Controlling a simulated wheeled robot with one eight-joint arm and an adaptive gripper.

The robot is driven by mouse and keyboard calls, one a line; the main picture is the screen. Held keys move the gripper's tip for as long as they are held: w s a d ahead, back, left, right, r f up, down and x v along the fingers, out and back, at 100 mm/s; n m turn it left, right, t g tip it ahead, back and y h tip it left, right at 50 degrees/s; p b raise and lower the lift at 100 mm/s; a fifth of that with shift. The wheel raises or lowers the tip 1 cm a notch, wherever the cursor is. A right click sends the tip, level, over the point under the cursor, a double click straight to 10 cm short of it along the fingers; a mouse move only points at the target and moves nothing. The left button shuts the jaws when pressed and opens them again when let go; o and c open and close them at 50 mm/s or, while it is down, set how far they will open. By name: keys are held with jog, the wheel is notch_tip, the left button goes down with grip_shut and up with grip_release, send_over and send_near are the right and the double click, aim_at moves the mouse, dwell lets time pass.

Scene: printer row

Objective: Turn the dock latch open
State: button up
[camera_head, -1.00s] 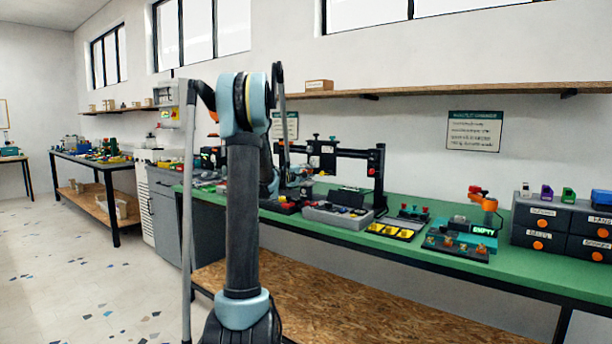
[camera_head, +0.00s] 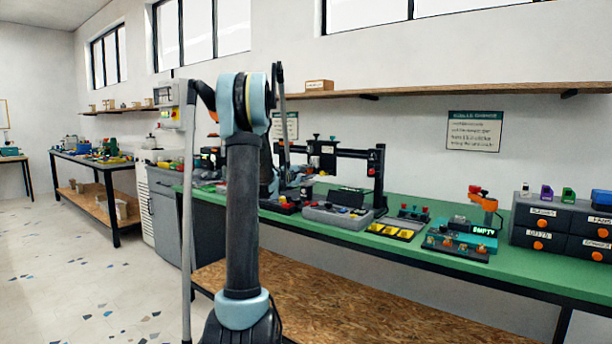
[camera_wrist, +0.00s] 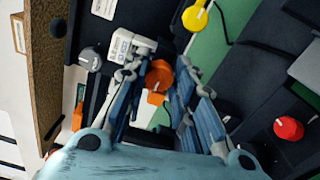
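In the wrist view, my gripper (camera_wrist: 158,85) has its two blue-grey fingers spread apart. An orange knob (camera_wrist: 158,75) with a pale mark shows between the fingertips, with a small gap on each side. Its lower part extends toward the palm. I cannot tell for sure whether this knob is the dock latch; no label on it is readable. In the head view, my upright arm covers part of the bench, and the gripper itself cannot be made out there.
A grey knob (camera_wrist: 90,60), a yellow knob (camera_wrist: 195,18) and a red knob (camera_wrist: 288,128) surround the gripper. A white block (camera_wrist: 130,45) stands close to the left finger. The green bench (camera_head: 400,255) carries a black frame (camera_head: 378,180), trays and drawers (camera_head: 560,225).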

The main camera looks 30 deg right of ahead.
jog(key=o, duration=0.4)
jog(key=shift+f, duration=0.15)
jog(key=v, duration=1.2)
